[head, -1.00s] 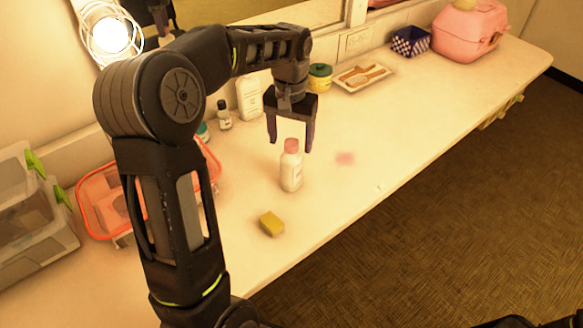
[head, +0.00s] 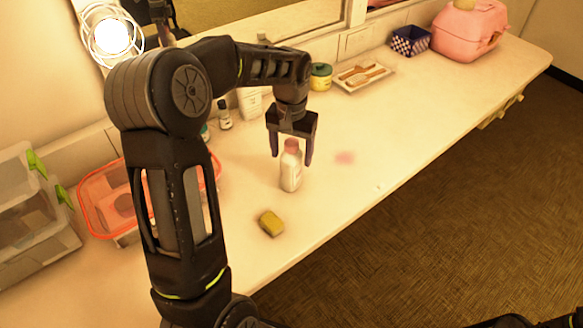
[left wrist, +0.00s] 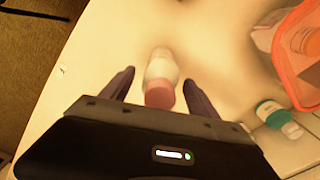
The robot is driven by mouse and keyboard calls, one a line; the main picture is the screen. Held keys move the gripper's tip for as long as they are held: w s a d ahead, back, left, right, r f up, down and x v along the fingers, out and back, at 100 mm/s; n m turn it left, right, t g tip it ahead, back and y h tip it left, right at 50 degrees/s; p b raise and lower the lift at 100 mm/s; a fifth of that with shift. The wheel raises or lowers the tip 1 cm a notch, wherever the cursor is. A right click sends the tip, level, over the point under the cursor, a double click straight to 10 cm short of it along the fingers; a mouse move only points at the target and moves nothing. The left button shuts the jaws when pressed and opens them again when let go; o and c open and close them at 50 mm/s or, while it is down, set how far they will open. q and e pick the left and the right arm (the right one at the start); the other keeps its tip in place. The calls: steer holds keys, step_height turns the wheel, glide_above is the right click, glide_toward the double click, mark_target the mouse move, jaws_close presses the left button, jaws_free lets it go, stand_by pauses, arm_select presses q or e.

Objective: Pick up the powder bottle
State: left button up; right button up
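The powder bottle (head: 290,172) is white with a pink cap and stands upright on the counter. It also shows in the left wrist view (left wrist: 160,72), cap towards the camera, between the fingers. My left gripper (head: 291,158) is open and points down over the bottle, with its fingertips apart on either side of the cap. In the left wrist view my left gripper (left wrist: 163,75) has gaps between each finger and the bottle. My right gripper is not in view.
A yellow sponge (head: 271,223) lies in front of the bottle on the counter (head: 400,140). An orange-rimmed container (head: 107,202) is at the left. A small dark bottle (head: 224,115), a white bottle (head: 250,104) and a green-lidded jar (head: 320,77) stand behind. The counter to the right is mostly clear.

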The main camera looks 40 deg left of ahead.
arm_select(q)
jaws_close()
stand_by(0.6)
